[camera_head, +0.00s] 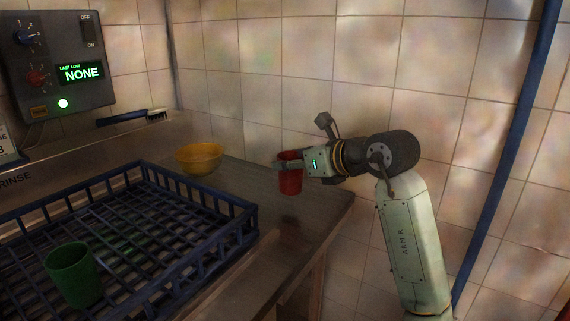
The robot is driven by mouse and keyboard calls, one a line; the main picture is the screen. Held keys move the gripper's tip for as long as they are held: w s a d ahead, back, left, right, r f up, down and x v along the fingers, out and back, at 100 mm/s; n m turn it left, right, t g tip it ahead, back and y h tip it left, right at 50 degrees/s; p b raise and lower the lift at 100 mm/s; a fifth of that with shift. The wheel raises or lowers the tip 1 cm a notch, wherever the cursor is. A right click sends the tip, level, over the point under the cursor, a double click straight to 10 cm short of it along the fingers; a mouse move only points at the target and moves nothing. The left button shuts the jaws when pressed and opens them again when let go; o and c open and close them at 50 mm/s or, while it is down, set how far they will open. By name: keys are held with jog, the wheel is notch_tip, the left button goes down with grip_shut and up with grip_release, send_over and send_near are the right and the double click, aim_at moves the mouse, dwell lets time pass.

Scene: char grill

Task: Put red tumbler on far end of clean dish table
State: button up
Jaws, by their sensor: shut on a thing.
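A red tumbler (290,181) is upright near the right end of the metal dish table (318,204). My gripper (287,164) reaches in from the right and is shut on the tumbler near its rim. The fingers cover part of the tumbler's upper side. A dark patch, perhaps its shadow, lies on the table below the tumbler, which appears to be held above the surface; the exact gap is hard to tell.
A yellow bowl (199,158) stands left of the tumbler, by the wall. A blue dish rack (243,222) holds a green tumbler (73,274). A brush (135,117) lies on the back ledge. A control box (62,62) hangs at upper left. The table's right end is clear.

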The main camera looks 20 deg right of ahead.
aim_at(289, 157)
jog(key=w, duration=0.3)
jog(key=shift+w+f+p, duration=0.1)
jog(key=shift+f+p, duration=0.1)
jog(key=shift+p, duration=0.1)
jog(key=shift+f+p, duration=0.55)
jog(key=shift+f, duration=1.2)
jog(key=shift+f, duration=0.15)
jog(key=o, duration=1.2)
jog(key=shift+c, duration=0.2)
jog(key=shift+r, duration=0.25)
jog(key=b+v, duration=0.3)
jog(key=v, duration=0.7)
jog(key=shift+s+d, duration=0.15)
jog(key=shift+s, duration=0.15)
jog(key=shift+s+d+r+b, duration=0.2)
jog(key=shift+s+r+b, duration=0.15)
jog(key=shift+s, duration=0.2)
